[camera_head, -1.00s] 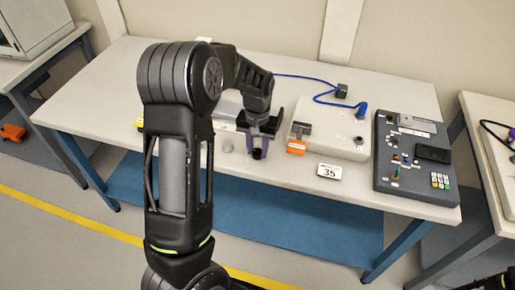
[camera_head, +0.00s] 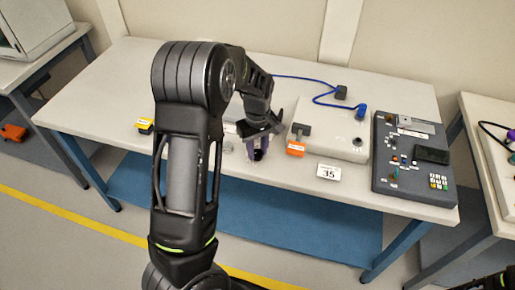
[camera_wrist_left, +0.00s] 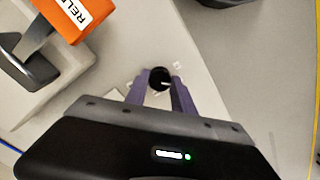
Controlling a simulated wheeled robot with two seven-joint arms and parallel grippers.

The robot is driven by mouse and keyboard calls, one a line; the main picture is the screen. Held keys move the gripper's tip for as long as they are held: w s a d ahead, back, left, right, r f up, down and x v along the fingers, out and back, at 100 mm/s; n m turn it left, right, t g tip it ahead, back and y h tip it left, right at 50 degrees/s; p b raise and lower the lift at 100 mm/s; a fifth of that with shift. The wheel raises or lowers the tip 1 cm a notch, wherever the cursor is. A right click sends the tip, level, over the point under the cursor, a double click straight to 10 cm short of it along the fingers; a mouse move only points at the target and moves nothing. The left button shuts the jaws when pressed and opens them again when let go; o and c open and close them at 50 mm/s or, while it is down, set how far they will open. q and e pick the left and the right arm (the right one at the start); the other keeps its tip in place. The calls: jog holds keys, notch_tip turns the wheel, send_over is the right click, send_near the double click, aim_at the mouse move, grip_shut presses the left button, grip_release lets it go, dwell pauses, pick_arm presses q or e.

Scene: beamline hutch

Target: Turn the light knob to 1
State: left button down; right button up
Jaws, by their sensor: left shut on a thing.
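The black round knob (camera_wrist_left: 159,79) sits between the fingertips of my left gripper (camera_wrist_left: 157,90) in the left wrist view. A small pale mark shows on its right side, and the numbers around it are too small to read. My left gripper (camera_head: 257,147), with purple fingers, is shut on the knob near the table's front edge in the head view. There the knob (camera_head: 258,156) is a dark spot at the fingertips, partly hidden. I cannot read any label that names it as the light knob.
A pale box (camera_head: 335,130) with a lever and an orange tag (camera_head: 296,149) stands right of the gripper. A blue cable (camera_head: 318,98) runs behind.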

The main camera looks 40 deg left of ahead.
aim_at(257, 152)
dwell(0.3)
pick_arm(q)
jog(key=c, duration=1.1)
grip_release()
jog(key=shift+o, duration=0.2)
notch_tip(257, 152, up, 8)
jog(key=shift+f+b, duration=0.1)
jog(key=shift+b, duration=0.2)
